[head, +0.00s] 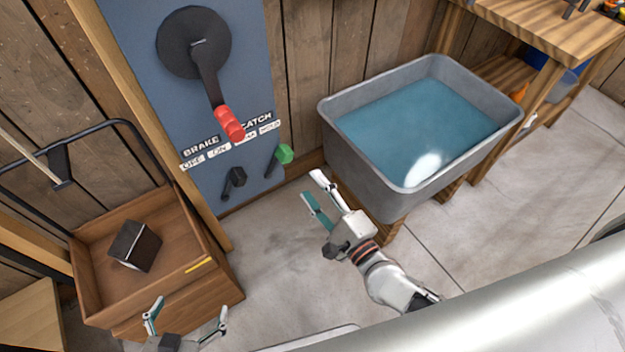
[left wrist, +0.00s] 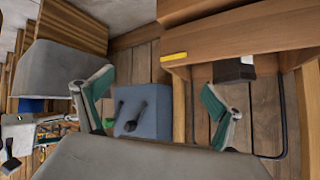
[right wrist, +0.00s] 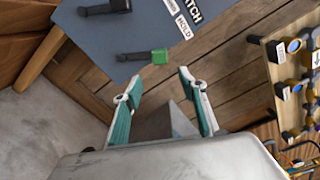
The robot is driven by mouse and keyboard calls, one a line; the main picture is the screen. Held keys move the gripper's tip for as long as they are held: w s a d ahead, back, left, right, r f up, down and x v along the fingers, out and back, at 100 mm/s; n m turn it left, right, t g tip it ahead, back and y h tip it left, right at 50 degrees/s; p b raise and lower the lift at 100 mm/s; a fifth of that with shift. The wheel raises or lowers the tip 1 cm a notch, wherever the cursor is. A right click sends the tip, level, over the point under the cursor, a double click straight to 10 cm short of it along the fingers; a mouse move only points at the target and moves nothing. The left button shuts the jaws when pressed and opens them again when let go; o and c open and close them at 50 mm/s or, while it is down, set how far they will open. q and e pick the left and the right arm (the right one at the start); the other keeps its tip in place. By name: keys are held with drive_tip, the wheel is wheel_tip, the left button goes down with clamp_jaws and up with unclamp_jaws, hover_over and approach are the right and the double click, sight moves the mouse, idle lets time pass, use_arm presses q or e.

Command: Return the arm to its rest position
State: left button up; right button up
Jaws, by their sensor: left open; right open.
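My right gripper (head: 318,198) is open and empty in the head view, in front of the blue panel and left of the grey water tub. It also shows in the right wrist view (right wrist: 160,90), with its fingers apart below the green-knobbed lever (right wrist: 158,57). My left gripper (head: 187,320) is open and empty at the bottom of the head view, by the front of the wooden crate. It shows in the left wrist view (left wrist: 160,100) too, with its fingers spread and the blue panel beyond them.
The blue panel (head: 135,60) carries a big red-handled lever (head: 228,122), a black lever (head: 235,180) and the green one. A grey tub (head: 360,170) of water stands at right. A wooden crate (head: 225,260) holds a dark block (head: 134,246). Concrete floor (head: 275,240) lies clear between them.

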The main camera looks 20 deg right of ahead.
drive_tip(key=s+r+n+g+y+p, duration=0.15)
drive_tip(key=s+n+p, duration=0.35)
drive_tip(key=n, duration=0.6)
use_arm(q)
drive_tip(key=r+p, duration=0.1)
drive_tip(key=d+r+p, duration=0.1)
drive_tip(key=r, duration=0.1)
drive_tip(key=r+p, duration=0.1)
drive_tip(key=shift+s+d+r, duration=0.15)
drive_tip(key=shift+s+r, duration=0.25)
use_arm(e)
drive_tip(key=s+d+f+n+g+h, duration=0.2)
drive_tip(key=s+d+f+n, duration=0.1)
drive_tip(key=s+n, duration=0.3)
drive_tip(key=s+d+f+n+g+h, duration=0.2)
drive_tip(key=s+d+f+n+g, duration=0.1)
drive_tip(key=s+n, duration=0.3)
drive_tip(key=shift+d+f+n, duration=0.3)
drive_tip(key=shift+d+f, duration=0.35)
drive_tip(key=shift+d, duration=0.25)
use_arm(q)
drive_tip(key=shift+w+r, duration=0.2)
drive_tip(key=shift+r, duration=0.1)
use_arm(e)
drive_tip(key=shift+s+h, duration=0.1)
drive_tip(key=shift+h, duration=0.15)
